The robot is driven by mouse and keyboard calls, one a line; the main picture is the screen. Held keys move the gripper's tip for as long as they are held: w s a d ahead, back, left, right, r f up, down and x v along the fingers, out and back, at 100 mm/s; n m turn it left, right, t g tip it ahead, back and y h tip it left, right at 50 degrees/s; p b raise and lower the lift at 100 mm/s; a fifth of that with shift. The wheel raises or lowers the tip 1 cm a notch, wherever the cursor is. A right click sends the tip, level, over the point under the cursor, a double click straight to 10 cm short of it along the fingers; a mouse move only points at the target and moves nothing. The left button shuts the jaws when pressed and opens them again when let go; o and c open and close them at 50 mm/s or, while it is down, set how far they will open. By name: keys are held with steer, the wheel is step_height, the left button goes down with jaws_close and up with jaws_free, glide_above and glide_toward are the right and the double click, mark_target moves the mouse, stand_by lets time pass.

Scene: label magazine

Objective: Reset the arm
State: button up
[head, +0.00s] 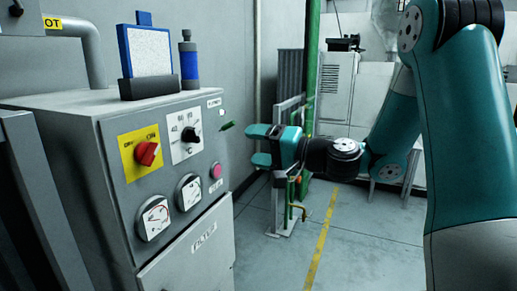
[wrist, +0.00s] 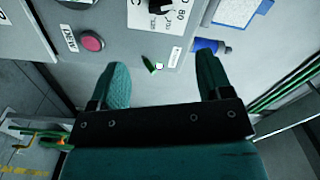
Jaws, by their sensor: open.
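My gripper (head: 258,146) is open and empty in the head view, to the right of the grey control cabinet (head: 75,125). Its two teal fingers also show in the wrist view (wrist: 164,85), spread apart and pointing at the cabinet. Between and beyond them, a small green lever (wrist: 150,65) sticks out of the cabinet face next to a small white round part (wrist: 159,65). The green lever also shows in the head view (head: 227,126), just beyond the fingertips. The fingers appear apart from it.
The cabinet face carries a red switch on a yellow plate (head: 146,154), a black knob (head: 189,134), two gauges and a pink button (head: 216,170). On top stand a blue-framed board (head: 149,52) and a blue bottle (head: 189,62). Floor to the right is clear around a yellow line (head: 320,245).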

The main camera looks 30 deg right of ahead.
stand_by(0.3)
steer(key=s+a+f+n+g+p, duration=0.2)
steer(key=s+a+n+g+p, duration=0.1)
steer(key=s+a+n+g, duration=0.95)
steer(key=s+a+n+g+h+p, duration=0.1)
steer(key=s+h, duration=0.5)
steer(key=s, duration=0.7)
steer(key=shift+a+f+g, duration=0.15)
steer(key=shift+f+g, duration=0.1)
steer(key=shift+g, duration=0.3)
